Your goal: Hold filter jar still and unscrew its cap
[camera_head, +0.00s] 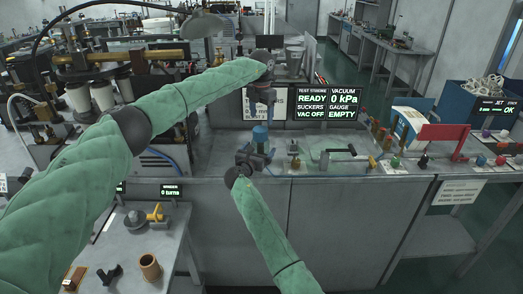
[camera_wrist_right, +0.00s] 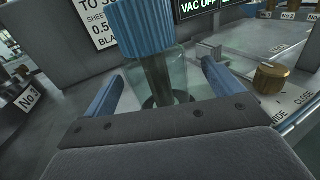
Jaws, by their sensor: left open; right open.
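The filter jar has a ribbed blue cap (camera_head: 260,133), and it stands upright on the grey bench top. In the right wrist view the blue cap (camera_wrist_right: 143,28) sits on the clear jar body (camera_wrist_right: 172,68), with a dark core inside. My right gripper (camera_head: 255,152) is open at the jar, its blue fingers (camera_wrist_right: 160,75) on either side of the clear body below the cap. Gaps show beside the jar, most clearly at the left finger. My left gripper (camera_head: 262,112) points down above the cap and is open; its fingertips are small and dark, apart from the cap.
A display panel (camera_head: 328,103) and a paper sign stand behind the jar. A brass knob (camera_wrist_right: 271,78) is to the right in the wrist view. Small valves (camera_head: 294,155) and a green handle line the bench to the right. A lower table (camera_head: 175,235) is at left.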

